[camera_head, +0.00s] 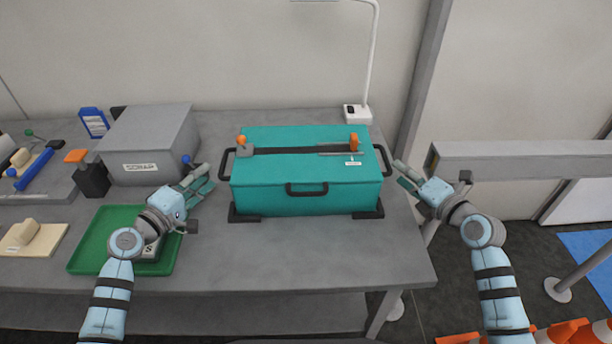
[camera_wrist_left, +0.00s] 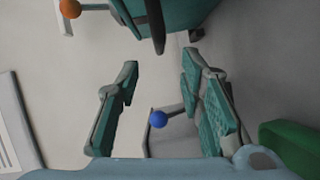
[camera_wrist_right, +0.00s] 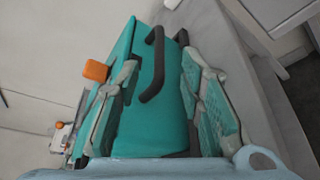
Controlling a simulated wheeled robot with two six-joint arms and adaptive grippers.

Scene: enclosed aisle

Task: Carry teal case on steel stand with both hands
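The teal case (camera_head: 305,170) rests on a low dark stand (camera_head: 246,217) on the grey table, with a black handle at each end and one in front. My left gripper (camera_head: 206,178) is open and empty, left of the case's left handle (camera_head: 226,164) and apart from it. In the left wrist view the case (camera_wrist_left: 185,12) shows at the top, beyond the open fingers (camera_wrist_left: 160,85). My right gripper (camera_head: 398,174) is open beside the right handle (camera_head: 384,160). In the right wrist view that handle (camera_wrist_right: 154,65) lies beyond and between the open fingers (camera_wrist_right: 160,85).
A grey SCRAP box (camera_head: 150,145) stands left of the case, with a green tray (camera_head: 88,255) in front of it. A white lamp (camera_head: 357,113) stands behind the case. A grey beam (camera_head: 520,160) runs on the right.

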